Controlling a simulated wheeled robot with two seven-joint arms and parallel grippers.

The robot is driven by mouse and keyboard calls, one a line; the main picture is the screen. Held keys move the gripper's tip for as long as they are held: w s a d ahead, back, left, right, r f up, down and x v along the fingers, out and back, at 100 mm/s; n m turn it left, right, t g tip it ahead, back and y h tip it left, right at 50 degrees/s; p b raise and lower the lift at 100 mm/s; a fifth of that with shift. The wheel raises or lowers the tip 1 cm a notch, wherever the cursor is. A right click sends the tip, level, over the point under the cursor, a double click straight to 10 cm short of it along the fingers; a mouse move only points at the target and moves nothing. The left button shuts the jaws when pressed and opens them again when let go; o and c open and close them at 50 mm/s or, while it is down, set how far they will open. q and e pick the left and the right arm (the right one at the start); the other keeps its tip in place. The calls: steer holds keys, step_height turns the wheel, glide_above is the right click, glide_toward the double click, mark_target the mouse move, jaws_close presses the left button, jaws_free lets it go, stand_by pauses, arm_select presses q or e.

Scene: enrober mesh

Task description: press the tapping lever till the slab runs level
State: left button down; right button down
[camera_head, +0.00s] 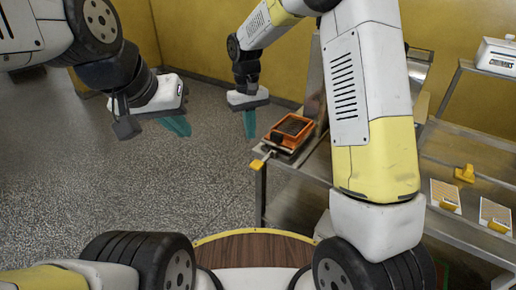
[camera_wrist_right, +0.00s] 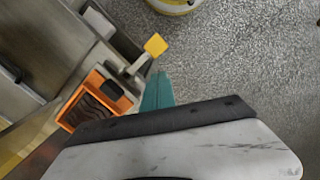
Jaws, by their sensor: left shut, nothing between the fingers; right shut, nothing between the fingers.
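An orange frame (camera_head: 307,119) holding a dark brown slab (camera_head: 293,126) sits on a metal unit at the bench's left end. In the right wrist view the slab (camera_wrist_right: 98,98) looks dark with uneven, wavy ridges; whether it is level is too small to tell. The tapping lever (camera_head: 257,164) has a yellow end pad and sticks out from the unit's near side; it also shows in the right wrist view (camera_wrist_right: 155,45). My right gripper (camera_head: 250,124), teal-fingered, is shut and empty, left of the frame and apart from the lever. My left gripper (camera_head: 177,126) is shut and empty over open floor.
The metal bench (camera_head: 285,160) runs right behind my right arm, which hides part of it. At right are two cards (camera_head: 445,195) with yellow clips, a yellow block (camera_head: 465,173), and a white box (camera_head: 497,56) on a raised shelf. The floor at left is clear.

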mark_target(256, 162)
steer(key=s, duration=0.1)
steer(key=s+d, duration=0.1)
steer(key=s, duration=0.1)
steer(key=shift+d+r, duration=0.15)
steer(key=shift+r, duration=0.15)
stand_by(0.3)
steer(key=shift+s+d+f, duration=0.1)
steer(key=shift+s+f, duration=0.05)
steer(key=shift+f, duration=1.6)
steer(key=shift+s+d+f, duration=0.1)
steer(key=shift+f, duration=1.65)
